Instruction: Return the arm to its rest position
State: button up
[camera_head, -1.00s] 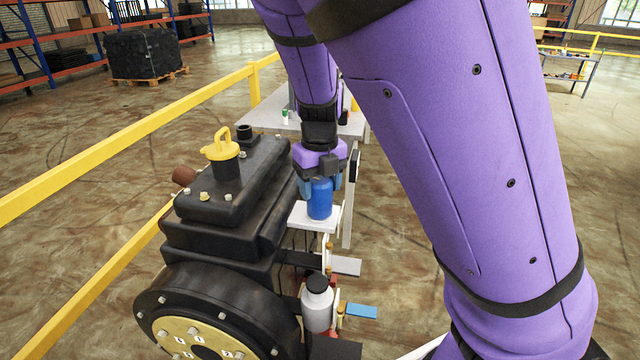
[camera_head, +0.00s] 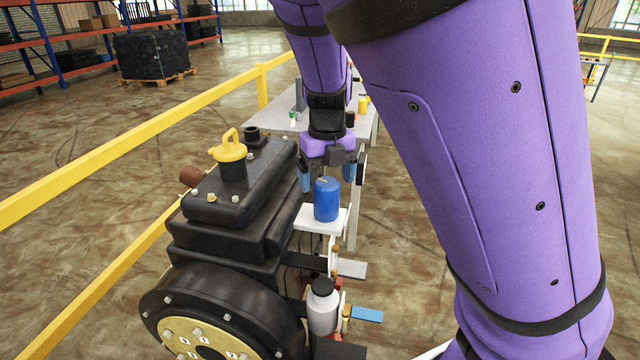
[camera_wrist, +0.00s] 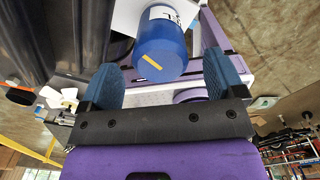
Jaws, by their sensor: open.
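My gripper (camera_head: 328,176) is open, its two blue fingers apart, just above and behind a blue canister (camera_head: 326,199). The canister stands upright on a small white shelf (camera_head: 309,219) beside the black engine. In the wrist view the canister (camera_wrist: 161,45) lies beyond and between the two fingertips (camera_wrist: 170,80), with a yellow mark on its top and a partly visible label. It looks free of the fingers. My purple arm fills much of the right side of the head view.
The black engine (camera_head: 216,240) with a yellow-handled cap (camera_head: 229,152) stands to the left. A grey bottle (camera_head: 322,308) stands below the shelf. A grey table (camera_head: 274,117) with small items is behind. A yellow railing (camera_head: 130,140) runs along the left. Open floor lies beyond.

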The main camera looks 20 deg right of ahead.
notch_tip(320, 180, up, 7)
jog(key=shift+r, duration=0.2)
jog(key=s+d+f+n+g+y, duration=0.1)
jog(key=s+d+n+y, duration=0.15)
jog(key=n, duration=0.55)
jog(key=s+d+f+n+y, duration=0.1)
jog(key=s+d+f+n, duration=0.1)
jog(key=s+d+n, duration=0.35)
jog(key=s+r+n+t+h, duration=0.1)
jog(key=s+r+n+t, duration=0.2)
jog(key=n, duration=0.8)
jog(key=s+a+r+n+t+h, duration=0.1)
jog(key=s+r+n+t+h, duration=0.1)
jog(key=s+r+n, duration=0.5)
jog(key=s+n+t, duration=0.1)
jog(key=s+n, duration=0.2)
jog(key=n, duration=0.1)
jog(key=shift+r+n, duration=0.3)
jog(key=shift+n, duration=0.05)
